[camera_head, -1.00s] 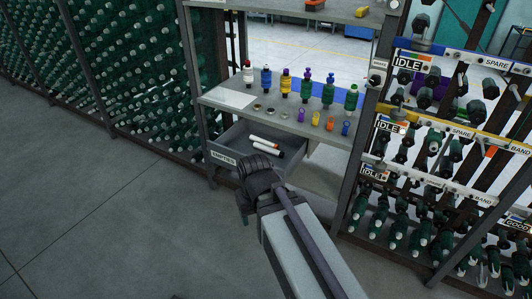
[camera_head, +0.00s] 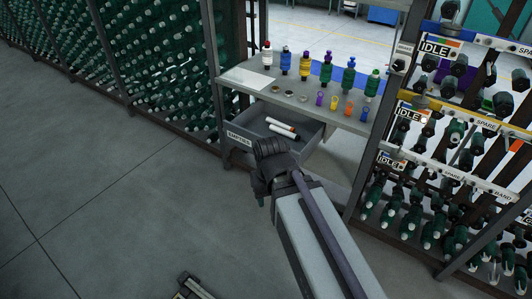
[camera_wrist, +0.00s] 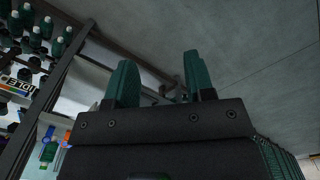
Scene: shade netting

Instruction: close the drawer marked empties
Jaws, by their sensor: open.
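The grey drawer with the "EMPTIES" label (camera_head: 238,137) stands pulled out under the shelf in the head view. White tubes with dark or orange-red ends (camera_head: 281,129) lie inside it. My gripper (camera_wrist: 161,82) shows two green fingers standing apart in the wrist view, with nothing visible between them. In the head view my dark wrist covers the right part of the drawer front, and the fingertips cannot be made out. I cannot tell whether the gripper touches the drawer.
The shelf (camera_head: 300,92) above holds several coloured bobbins, small cups and a white sheet (camera_head: 246,80). A rack of green bobbins (camera_head: 160,75) stands left, and a rack with "IDLE" and "SPARE" labels (camera_head: 435,47) stands right.

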